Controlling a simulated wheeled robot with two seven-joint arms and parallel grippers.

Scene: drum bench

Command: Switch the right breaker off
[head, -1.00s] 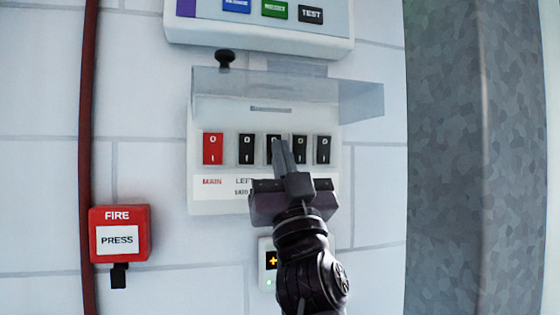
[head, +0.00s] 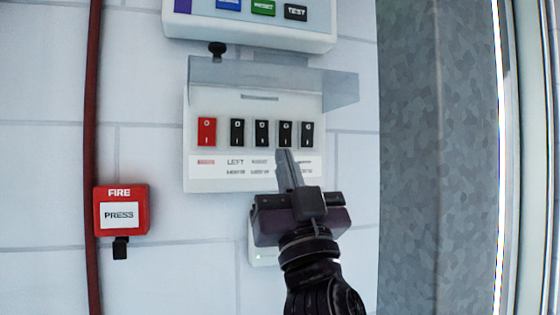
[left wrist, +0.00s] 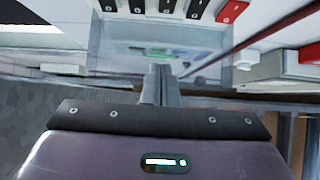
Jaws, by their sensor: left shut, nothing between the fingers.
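The breaker panel (head: 312,180) is on the wall with its clear cover (head: 341,88) raised. It has a red main breaker (head: 207,131) at the left and several black breakers in a row, the first labelled LEFT (head: 237,132). The other labels are blurred or covered, so I cannot read which is the right breaker. My left gripper (head: 283,153) is shut and empty, its tips just below the fourth switch (head: 285,133); contact is unclear. In the left wrist view the fingertips (left wrist: 160,70) show below the black switches (left wrist: 167,6). My right gripper is not in view.
A box with blue, green and TEST buttons (head: 295,12) is above the panel. A red FIRE box (head: 121,210) and a red pipe (head: 91,150) are at the left. A grey speckled column (head: 430,150) is at the right. A small white box (head: 262,257) is partly behind my gripper.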

